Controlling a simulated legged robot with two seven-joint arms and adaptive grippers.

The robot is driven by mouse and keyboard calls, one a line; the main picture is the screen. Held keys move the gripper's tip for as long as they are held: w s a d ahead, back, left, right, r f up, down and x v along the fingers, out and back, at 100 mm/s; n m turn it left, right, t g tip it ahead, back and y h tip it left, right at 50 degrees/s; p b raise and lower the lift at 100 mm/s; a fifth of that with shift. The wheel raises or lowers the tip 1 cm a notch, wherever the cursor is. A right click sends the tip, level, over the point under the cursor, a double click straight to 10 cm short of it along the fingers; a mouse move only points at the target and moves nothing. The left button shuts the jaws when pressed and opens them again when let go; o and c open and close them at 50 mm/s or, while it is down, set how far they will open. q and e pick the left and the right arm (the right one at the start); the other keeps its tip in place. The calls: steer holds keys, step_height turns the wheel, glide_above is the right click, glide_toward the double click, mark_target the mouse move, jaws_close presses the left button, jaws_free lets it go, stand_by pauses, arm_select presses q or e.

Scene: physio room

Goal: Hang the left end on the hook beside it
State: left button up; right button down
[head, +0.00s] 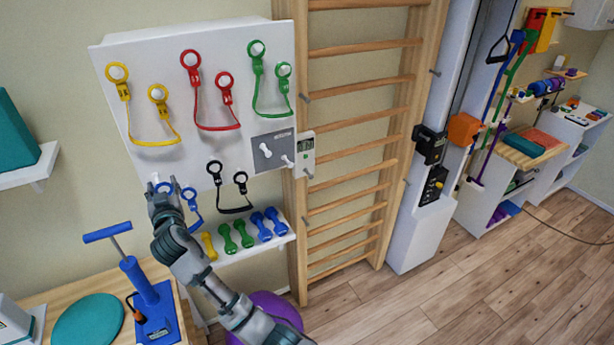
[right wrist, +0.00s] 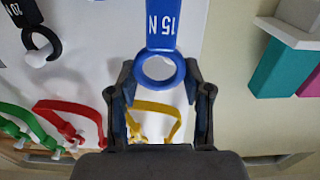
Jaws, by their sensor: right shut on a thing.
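The blue band (head: 196,219) is at the lower left of the white board in the head view. Its right end (head: 188,193) is a blue ring up at the board. My right gripper (head: 163,188) is at its left end, with its fingers around the ring and partly covering it. In the right wrist view, the blue ring with its "15 N" tag (right wrist: 162,32) sits between the fingertips of my right gripper (right wrist: 160,88). The hook beside the left end cannot be made out; the ring and fingers cover that area. My left gripper is out of view.
Yellow (head: 155,143), red (head: 216,128), green (head: 270,113) and black (head: 236,210) bands hang on the board (head: 130,55) near my right gripper. A shelf (head: 235,254) with dumbbells is below. A blue pump (head: 140,283) stands on the wooden table at lower left.

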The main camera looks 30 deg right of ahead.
mark_target(155, 172)
steer(key=shift+a, duration=0.1)
steer(key=shift+a, duration=0.95)
steer(key=shift+d, duration=0.4)
stand_by(0.5)
steer(key=shift+w, duration=0.25)
steer(key=shift+w, duration=0.4)
steer(key=shift+w+b, duration=0.35)
steer(key=shift+w, duration=0.65)
steer(key=shift+w, duration=0.55)
